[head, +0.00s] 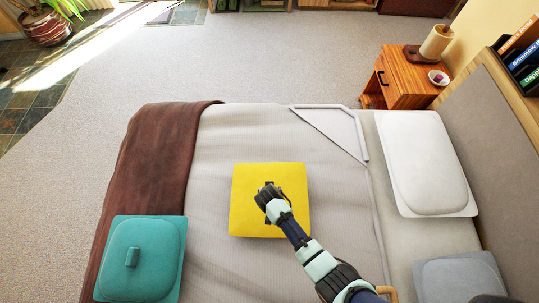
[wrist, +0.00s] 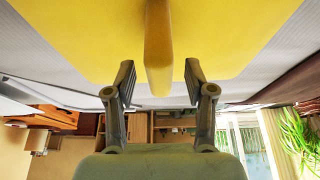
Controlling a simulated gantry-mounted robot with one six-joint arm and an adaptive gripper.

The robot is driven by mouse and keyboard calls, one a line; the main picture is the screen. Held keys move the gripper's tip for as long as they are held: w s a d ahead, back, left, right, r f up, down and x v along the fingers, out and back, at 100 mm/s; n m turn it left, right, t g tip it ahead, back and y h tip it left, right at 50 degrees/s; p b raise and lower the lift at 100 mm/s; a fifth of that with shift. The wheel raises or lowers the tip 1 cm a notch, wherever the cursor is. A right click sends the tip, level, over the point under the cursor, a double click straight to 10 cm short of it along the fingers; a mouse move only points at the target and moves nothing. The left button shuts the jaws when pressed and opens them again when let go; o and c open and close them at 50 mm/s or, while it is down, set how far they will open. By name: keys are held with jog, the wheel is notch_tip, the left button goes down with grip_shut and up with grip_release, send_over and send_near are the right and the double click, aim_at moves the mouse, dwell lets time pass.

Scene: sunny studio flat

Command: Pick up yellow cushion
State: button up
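The yellow cushion (head: 248,212) lies flat on the bed near the middle of the head view. It fills the top of the wrist view (wrist: 85,35), where a raised yellow grip tab (wrist: 158,45) stands out from its face. My gripper (head: 268,190) is over the cushion's middle and hides part of it in the head view. In the wrist view my gripper's (wrist: 159,82) two dark fingers are apart, one on each side of the tab. A gap shows between each finger and the tab.
A teal cushion (head: 150,285) with its own tab lies at the lower left, partly on a brown throw (head: 155,150). A white pillow (head: 425,150) and a grey cushion (head: 455,280) lie at right. A wooden nightstand (head: 405,85) stands beyond. The bed cover (head: 215,140) around the yellow cushion is clear.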

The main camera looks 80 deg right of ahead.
grip_shut()
jog(key=shift+r, duration=0.15)
notch_tip(320, 180, up, 20)
jog(key=p, duration=0.5)
dwell(0.4)
